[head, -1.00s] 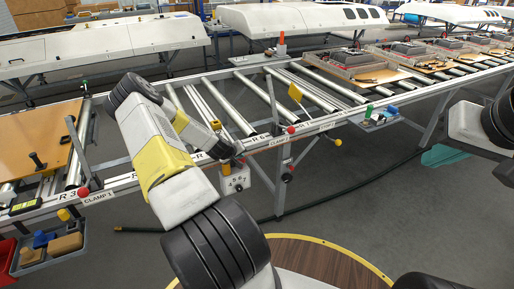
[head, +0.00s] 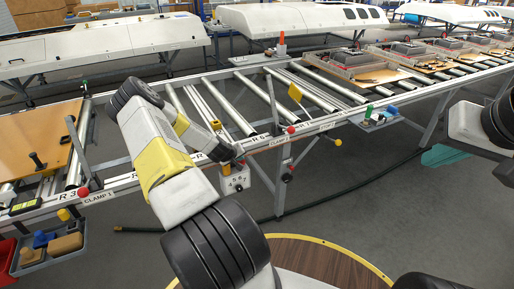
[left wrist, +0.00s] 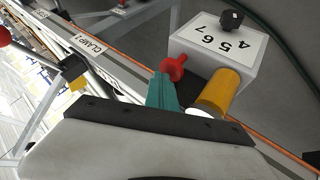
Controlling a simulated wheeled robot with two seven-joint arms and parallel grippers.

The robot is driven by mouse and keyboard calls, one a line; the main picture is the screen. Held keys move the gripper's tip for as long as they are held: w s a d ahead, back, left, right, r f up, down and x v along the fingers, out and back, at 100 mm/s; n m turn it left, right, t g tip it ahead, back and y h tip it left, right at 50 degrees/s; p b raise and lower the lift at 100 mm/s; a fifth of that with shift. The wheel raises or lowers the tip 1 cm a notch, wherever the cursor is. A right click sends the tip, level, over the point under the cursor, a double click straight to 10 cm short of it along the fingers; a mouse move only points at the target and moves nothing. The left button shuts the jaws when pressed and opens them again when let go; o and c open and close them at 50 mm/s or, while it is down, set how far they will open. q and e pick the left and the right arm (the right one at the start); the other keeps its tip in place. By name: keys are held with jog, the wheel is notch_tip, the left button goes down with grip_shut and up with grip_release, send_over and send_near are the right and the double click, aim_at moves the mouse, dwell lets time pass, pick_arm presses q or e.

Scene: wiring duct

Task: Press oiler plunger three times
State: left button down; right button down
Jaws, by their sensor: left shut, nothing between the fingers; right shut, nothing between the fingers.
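A white box labelled 4 5 6 7 (head: 236,183) hangs below the conveyor's front rail. It also shows in the left wrist view (left wrist: 212,50), with a black knob on it. My left gripper (head: 237,152) is shut and empty, pointing down just above the box and yellow cylinder. Whether it touches the plunger cannot be told.
The conveyor rail (head: 190,165) runs across, with upright clamps and a red ball knob (head: 291,130) nearby. A grey bin (head: 50,250) of small parts hangs at the left. A dark hose (head: 350,192) lies on the floor. The floor in front of the rail is mostly free.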

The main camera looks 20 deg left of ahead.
pick_arm(q)
jog(key=shift+f, duration=0.3)
jog(key=shift+r, duration=0.1)
dwell(0.3)
jog(key=shift+r, duration=1.35)
jog(key=shift+r, duration=2.5)
